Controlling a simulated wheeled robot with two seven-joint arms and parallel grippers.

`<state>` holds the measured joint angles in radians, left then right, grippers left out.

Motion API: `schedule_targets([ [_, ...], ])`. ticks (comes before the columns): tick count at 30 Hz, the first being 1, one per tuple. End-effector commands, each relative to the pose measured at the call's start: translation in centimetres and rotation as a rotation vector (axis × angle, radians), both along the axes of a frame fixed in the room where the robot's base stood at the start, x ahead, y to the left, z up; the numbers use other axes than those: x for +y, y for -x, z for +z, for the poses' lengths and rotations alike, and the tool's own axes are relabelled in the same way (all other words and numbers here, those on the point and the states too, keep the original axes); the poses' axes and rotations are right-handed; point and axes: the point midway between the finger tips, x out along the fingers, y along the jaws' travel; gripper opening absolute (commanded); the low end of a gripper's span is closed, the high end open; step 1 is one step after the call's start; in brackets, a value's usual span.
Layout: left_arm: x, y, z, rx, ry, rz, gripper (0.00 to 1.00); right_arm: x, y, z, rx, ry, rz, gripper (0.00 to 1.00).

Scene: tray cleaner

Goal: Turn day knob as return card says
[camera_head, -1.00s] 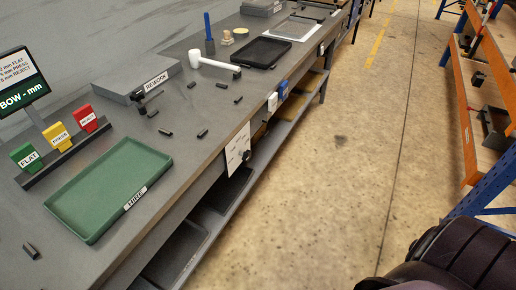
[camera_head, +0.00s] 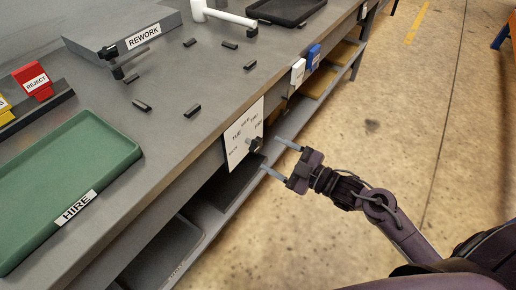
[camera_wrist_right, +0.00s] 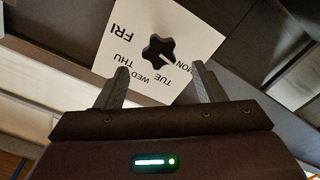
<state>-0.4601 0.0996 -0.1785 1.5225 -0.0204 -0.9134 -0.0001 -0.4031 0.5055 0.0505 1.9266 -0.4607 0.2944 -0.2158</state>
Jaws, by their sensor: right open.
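The day knob (camera_head: 256,145) is black and star-shaped, on a white day plate (camera_head: 236,141) on the bench's front side. In the right wrist view the knob (camera_wrist_right: 158,49) stands on the plate (camera_wrist_right: 198,37), with MON, TUE, WED, THU and FRI readable. A pale mark on the knob appears to point toward MON. My right gripper (camera_head: 270,153) is open and empty, just in front of the knob; its fingers (camera_wrist_right: 160,72) lie either side of it in the wrist picture, apart from it. I cannot identify a return card. My left gripper is out of view.
A green HIRE tray (camera_head: 110,134) and REJECT block (camera_head: 34,82) are on the bench at left. A REWORK box (camera_head: 125,30), white mallet (camera_head: 225,16) and several dark pieces lie behind. Blue and white blocks (camera_head: 298,70) are on the bench front. The floor at right is clear.

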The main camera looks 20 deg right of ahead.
Motion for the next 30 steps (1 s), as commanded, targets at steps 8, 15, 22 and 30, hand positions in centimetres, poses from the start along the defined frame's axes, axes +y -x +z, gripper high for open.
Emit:
schedule_targets([
  [8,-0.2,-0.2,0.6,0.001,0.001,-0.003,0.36,2.7,-3.6,0.0,0.001,-0.002,-0.003,0.63],
  [15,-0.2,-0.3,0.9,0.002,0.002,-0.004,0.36,3.7,-4.8,-0.1,0.002,0.000,-0.003,0.63],
  [22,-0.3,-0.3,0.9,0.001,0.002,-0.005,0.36,3.7,-4.9,-0.1,0.003,0.001,-0.003,0.63],
  [30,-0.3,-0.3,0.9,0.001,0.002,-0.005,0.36,3.7,-4.8,-0.1,0.003,0.001,-0.003,0.27],
])
